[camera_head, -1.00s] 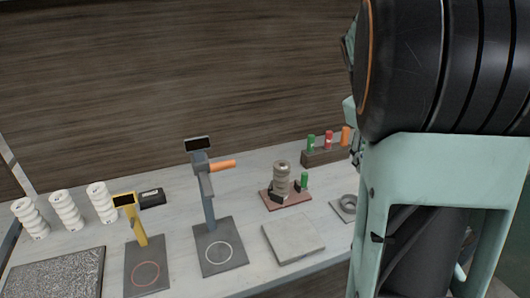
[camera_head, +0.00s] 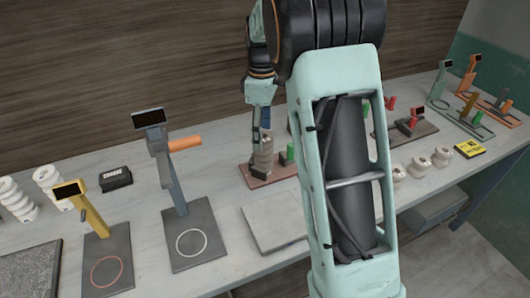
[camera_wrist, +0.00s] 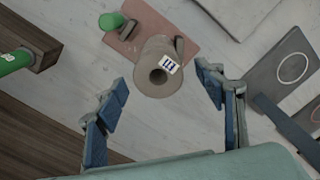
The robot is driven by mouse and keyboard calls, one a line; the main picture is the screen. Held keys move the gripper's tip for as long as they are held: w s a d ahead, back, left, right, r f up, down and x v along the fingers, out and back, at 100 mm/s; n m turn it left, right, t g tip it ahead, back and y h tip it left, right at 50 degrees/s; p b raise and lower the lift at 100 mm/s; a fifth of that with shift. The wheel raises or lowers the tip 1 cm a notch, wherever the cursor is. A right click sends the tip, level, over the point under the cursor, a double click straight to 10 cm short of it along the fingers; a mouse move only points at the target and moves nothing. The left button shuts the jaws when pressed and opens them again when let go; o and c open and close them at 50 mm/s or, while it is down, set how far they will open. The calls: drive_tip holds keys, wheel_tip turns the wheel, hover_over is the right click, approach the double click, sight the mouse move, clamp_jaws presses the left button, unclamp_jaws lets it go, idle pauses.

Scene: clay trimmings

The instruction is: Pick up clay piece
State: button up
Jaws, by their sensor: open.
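The clay piece (camera_head: 262,158) is a beige-grey, stacked, roughly cylindrical piece standing on a reddish-brown base (camera_head: 285,172) in the head view. In the wrist view the clay piece (camera_wrist: 150,84) shows from above, with a round hole in its top and a small white label with dark marks. My gripper (camera_wrist: 162,80) is open, with one blue finger on each side of the clay piece in the picture and a clear gap to both. In the head view my gripper (camera_head: 264,122) hangs just above the piece; its far finger is partly hidden.
A green cylinder (camera_wrist: 111,21) stands on the same base. A grey slab (camera_head: 272,228) lies in front, and a grey stand with an orange handle (camera_head: 185,142) is to the left. My arm hides the table's middle.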

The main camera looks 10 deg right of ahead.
sight(264, 151)
drive_tip(key=f, duration=0.7)
drive_tip(key=shift+d+f, duration=0.2)
drive_tip(key=shift+f, duration=0.2)
drive_tip(key=shift+c, duration=0.3)
drive_tip(key=shift+r, duration=0.1)
clamp_jaws()
